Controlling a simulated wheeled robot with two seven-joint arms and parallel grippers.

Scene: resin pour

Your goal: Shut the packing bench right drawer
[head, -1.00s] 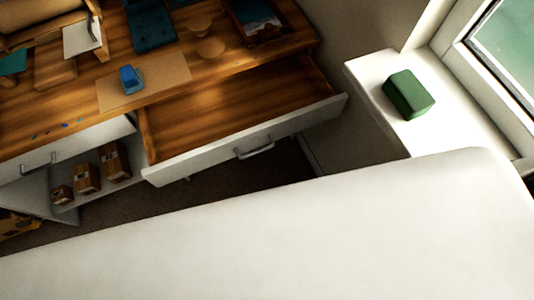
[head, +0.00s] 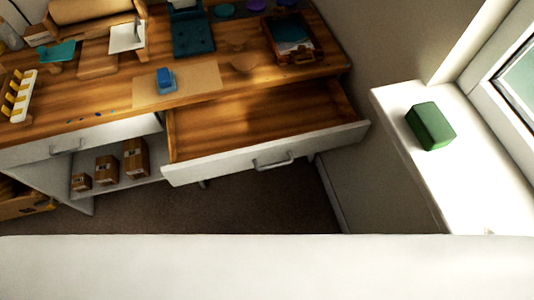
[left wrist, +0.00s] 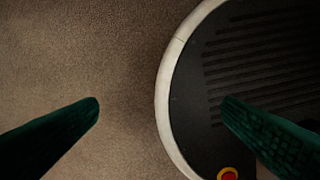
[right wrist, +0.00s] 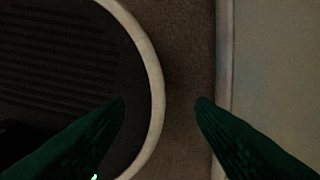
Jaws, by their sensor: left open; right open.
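The packing bench right drawer (head: 265,154) is pulled well out in the head view. Its inside is bare wood and looks empty. Its white front carries a grey bar handle (head: 272,163). My left gripper (left wrist: 160,103) shows in the left wrist view with its two green fingers wide apart and nothing between them, above the brown floor. My right gripper (right wrist: 160,103) shows in the right wrist view, fingers apart and empty, also over the floor. Neither gripper is in the head view, and neither wrist view shows the drawer.
Small boxes (head: 107,169) stand on the shelf left of the drawer. A green block (head: 430,126) lies on the white windowsill (head: 460,190). Bare floor (head: 250,210) lies before the drawer.

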